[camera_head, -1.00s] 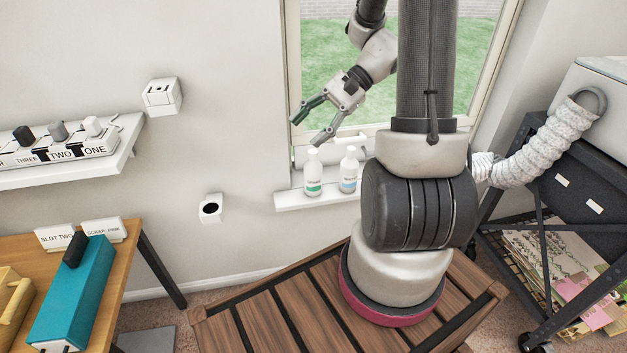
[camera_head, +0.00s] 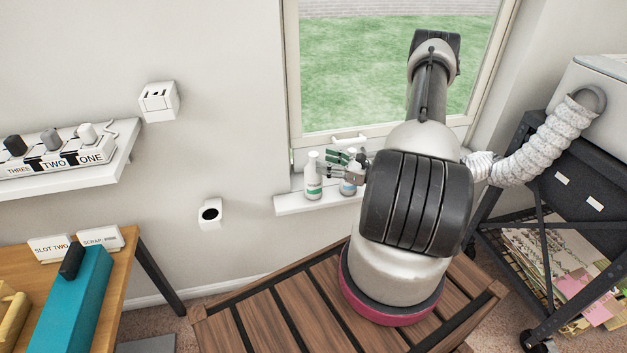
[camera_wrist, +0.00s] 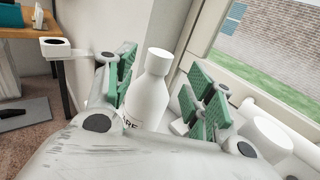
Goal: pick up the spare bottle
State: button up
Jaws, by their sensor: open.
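Two white bottles stand upright on the window sill. The left one (camera_head: 313,178) has a green label.
The narrow white sill (camera_head: 290,204) lies under the window, with a window handle (camera_head: 349,137) close behind the bottles. A ribbed white hose (camera_head: 535,150) and dark cart stand right. A desk with a teal box (camera_head: 75,305) is at left. The wall between is mostly clear.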

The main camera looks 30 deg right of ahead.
aim_at(314, 158)
jog(key=x, duration=0.5)
jog(key=shift+f, duration=0.1)
jog(key=shift+c, duration=0.2)
grip_shut()
